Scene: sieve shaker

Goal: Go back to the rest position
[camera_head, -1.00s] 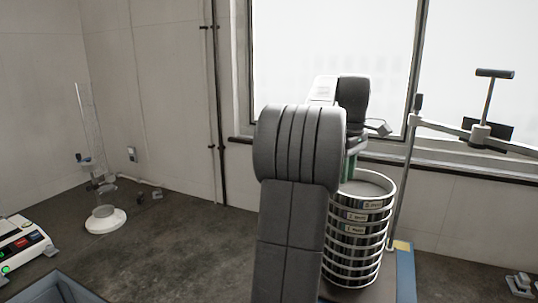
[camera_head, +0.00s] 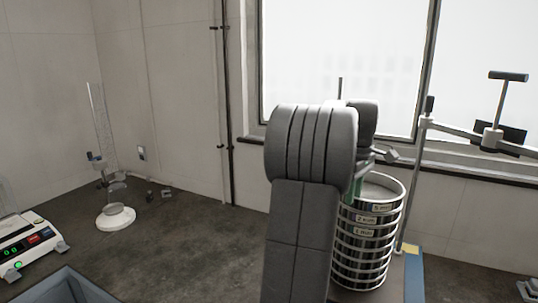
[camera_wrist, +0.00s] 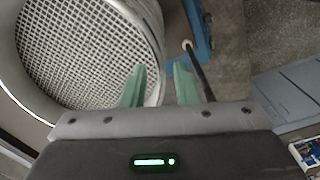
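My gripper (camera_wrist: 160,85) shows in the wrist view with two green fingers. The fingers are over the rim of the sieve stack, whose mesh (camera_wrist: 85,50) fills the upper left of that view. In the head view the stack of metal sieves (camera_head: 362,240) stands on the shaker, behind and right of my arm. My gripper is mostly hidden there behind my own arm; the contact between fingers and rim cannot be told.
A clamp arm with a T-handle (camera_head: 507,78) stands on a rod (camera_head: 415,190) right of the sieves. A balance (camera_head: 28,240) and a grey bin (camera_head: 65,287) are at the lower left. A glass cylinder on a white base (camera_head: 115,217) stands at the left back.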

